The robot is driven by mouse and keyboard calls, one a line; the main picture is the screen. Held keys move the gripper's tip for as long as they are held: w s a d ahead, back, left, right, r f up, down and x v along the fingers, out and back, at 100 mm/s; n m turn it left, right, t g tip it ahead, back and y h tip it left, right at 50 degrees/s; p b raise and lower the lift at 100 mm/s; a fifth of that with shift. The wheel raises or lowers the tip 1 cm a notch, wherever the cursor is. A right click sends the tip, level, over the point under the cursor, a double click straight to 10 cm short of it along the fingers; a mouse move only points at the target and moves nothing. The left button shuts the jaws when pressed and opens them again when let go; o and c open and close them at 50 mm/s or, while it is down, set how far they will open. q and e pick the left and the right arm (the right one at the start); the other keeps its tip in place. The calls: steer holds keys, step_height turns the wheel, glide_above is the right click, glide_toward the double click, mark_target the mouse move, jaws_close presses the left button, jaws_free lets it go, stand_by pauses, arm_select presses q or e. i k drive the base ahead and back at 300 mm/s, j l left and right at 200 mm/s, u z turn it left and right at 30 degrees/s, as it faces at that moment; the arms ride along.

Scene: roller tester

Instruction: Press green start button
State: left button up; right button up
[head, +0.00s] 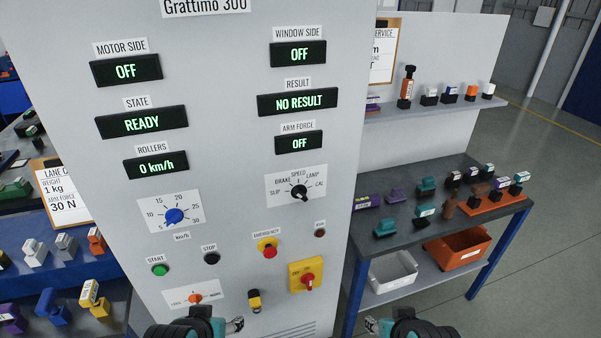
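The green start button (160,270) sits at the lower left of the grey control panel (225,130), under a START label. The black stop button (211,258) is to its right. My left gripper (238,324) is at the bottom of the head view, below and to the right of the green button and apart from it. My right gripper (371,324) is at the bottom, right of the panel. Only the tips of both grippers show clearly, and I cannot make out the gap between their fingers. The STATE display (142,122) reads READY.
The panel also carries a red emergency button (269,250), a yellow-backed red switch (307,281), a blue knob (174,216) and a black selector (299,192). A workbench (440,215) with several parts stands at the right. Shelves with parts stand at the left.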

mark_target(159, 270)
steer(key=j+u, duration=0.1)
steer(key=u, duration=0.25)
steer(key=j+u, duration=0.1)
steer(key=u, duration=0.3)
steer(key=j+u, duration=0.1)
steer(key=u, duration=0.25)
steer(key=i, duration=0.05)
